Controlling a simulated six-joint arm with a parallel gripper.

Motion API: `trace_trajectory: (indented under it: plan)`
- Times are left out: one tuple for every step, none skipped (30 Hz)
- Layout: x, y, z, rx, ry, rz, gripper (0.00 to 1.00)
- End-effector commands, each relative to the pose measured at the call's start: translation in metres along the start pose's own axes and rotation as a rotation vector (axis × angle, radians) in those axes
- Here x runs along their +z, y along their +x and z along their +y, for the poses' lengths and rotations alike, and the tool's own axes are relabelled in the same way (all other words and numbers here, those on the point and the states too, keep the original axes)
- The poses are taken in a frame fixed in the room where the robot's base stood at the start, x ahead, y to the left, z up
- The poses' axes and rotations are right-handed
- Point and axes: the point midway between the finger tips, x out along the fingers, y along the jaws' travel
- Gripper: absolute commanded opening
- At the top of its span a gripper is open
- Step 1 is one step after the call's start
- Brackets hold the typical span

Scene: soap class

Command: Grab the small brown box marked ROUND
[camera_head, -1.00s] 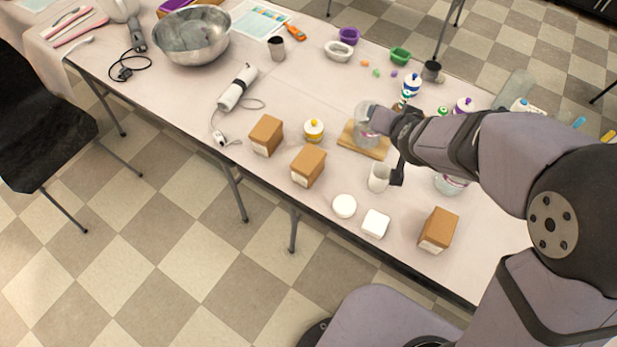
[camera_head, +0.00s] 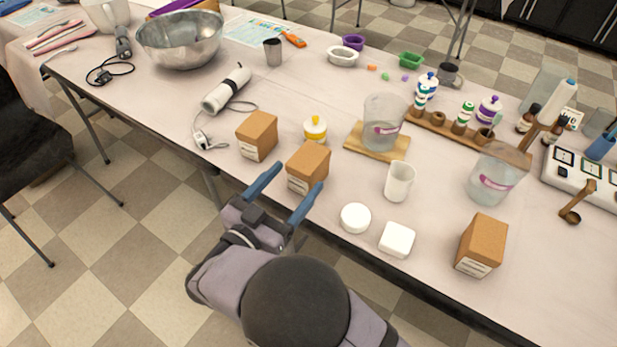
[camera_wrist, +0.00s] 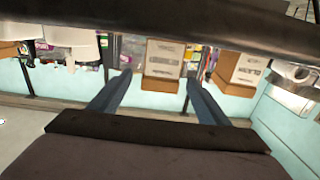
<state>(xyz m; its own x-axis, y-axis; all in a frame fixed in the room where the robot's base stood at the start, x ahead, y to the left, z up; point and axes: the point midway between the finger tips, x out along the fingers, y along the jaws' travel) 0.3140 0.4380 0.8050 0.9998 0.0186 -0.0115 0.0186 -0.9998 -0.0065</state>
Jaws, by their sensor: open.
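Three small brown boxes with white labels stand on the table: a left one (camera_head: 257,136), a middle one (camera_head: 308,160) and a right one (camera_head: 482,240). I cannot read the labels in the head view, so I cannot tell which is marked ROUND. My gripper (camera_head: 297,178) is open and empty at the table's front edge, its two blue fingers pointing at the middle box. In the wrist view, which is upside down, the middle box (camera_wrist: 162,65) shows between and beyond the fingertips (camera_wrist: 158,82). The left box (camera_wrist: 240,68) is to the right there. Both labels show small, unclear print.
A yellow-capped bottle (camera_head: 315,130) stands behind the middle box. A white round lid (camera_head: 355,218), a white square piece (camera_head: 397,240) and a white cup (camera_head: 399,180) stand to its right. A corded white tool (camera_head: 227,90) lies behind the left box. The table's front edge is close.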

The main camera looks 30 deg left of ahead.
Motion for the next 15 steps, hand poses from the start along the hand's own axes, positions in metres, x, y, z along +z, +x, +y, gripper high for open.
trace_trajectory:
  plan:
    - [0.004, -0.004, 0.000, 0.004, -0.003, 0.006, 0.70]
    - [0.004, -0.005, 0.000, 0.006, -0.005, 0.009, 0.70]
    - [0.004, -0.007, 0.001, 0.009, -0.006, 0.011, 0.70]
    - [0.004, -0.007, 0.001, 0.010, -0.007, 0.013, 0.70]
    - [0.003, -0.008, 0.001, 0.011, -0.007, 0.013, 0.70]
    - [0.003, -0.007, 0.001, 0.012, -0.008, 0.014, 0.70]
    - [0.003, -0.006, 0.002, 0.012, -0.008, 0.013, 0.70]
    - [0.003, -0.004, 0.002, 0.013, -0.008, 0.013, 0.70]
    - [0.003, -0.001, 0.002, 0.013, -0.007, 0.013, 0.70]
    - [0.003, 0.001, 0.002, 0.014, -0.007, 0.012, 0.70]
    - [0.003, 0.004, 0.002, 0.014, -0.007, 0.012, 0.70]
    - [0.003, 0.007, 0.002, 0.013, -0.007, 0.012, 0.70]
    - [0.003, 0.010, 0.002, 0.013, -0.007, 0.012, 0.70]
    - [0.002, 0.012, 0.002, 0.013, -0.007, 0.012, 0.70]
    - [0.002, 0.014, 0.002, 0.013, -0.007, 0.013, 0.70]
